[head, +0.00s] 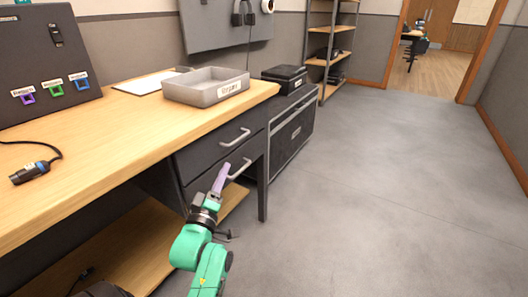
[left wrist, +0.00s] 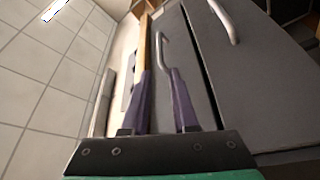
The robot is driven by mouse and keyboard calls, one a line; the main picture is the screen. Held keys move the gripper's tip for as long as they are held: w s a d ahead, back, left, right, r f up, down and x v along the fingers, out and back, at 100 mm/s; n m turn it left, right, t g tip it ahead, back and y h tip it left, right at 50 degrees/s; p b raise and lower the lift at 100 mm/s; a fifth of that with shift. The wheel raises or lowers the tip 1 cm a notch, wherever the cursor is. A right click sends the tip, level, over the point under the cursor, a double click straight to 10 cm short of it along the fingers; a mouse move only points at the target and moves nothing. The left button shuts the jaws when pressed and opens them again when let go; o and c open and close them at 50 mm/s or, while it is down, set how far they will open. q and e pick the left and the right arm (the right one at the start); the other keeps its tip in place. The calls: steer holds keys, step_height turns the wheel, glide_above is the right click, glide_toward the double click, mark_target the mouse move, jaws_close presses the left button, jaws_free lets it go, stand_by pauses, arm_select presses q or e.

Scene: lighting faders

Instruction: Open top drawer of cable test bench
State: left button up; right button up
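The cable test bench (head: 90,190) has a light wood top and two dark grey drawers at its right end. The top drawer (head: 205,150) looks closed, with a silver bar handle (head: 236,138). It also shows in the left wrist view, where its handle (left wrist: 164,55) appears beyond and between my fingers. The lower drawer (head: 205,185) has a similar handle (head: 240,168). My left gripper (head: 222,180) is in front of the drawers, its purple fingers apart and empty in the left wrist view (left wrist: 162,80). Contact with either handle cannot be told. My right gripper is not in view.
On the bench are a grey labelled tray (head: 205,88), a dark panel with coloured connectors (head: 50,60) and a black cable plug (head: 32,172). A dark cabinet (head: 292,135) stands beyond the drawers. The floor (head: 380,200) to the right is clear.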

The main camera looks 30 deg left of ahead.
mark_target(238, 140)
arm_select(q)
steer(key=b+x, duration=0.2)
steer(key=x, duration=1.2)
steer(key=shift+w, duration=0.15)
jaws_close()
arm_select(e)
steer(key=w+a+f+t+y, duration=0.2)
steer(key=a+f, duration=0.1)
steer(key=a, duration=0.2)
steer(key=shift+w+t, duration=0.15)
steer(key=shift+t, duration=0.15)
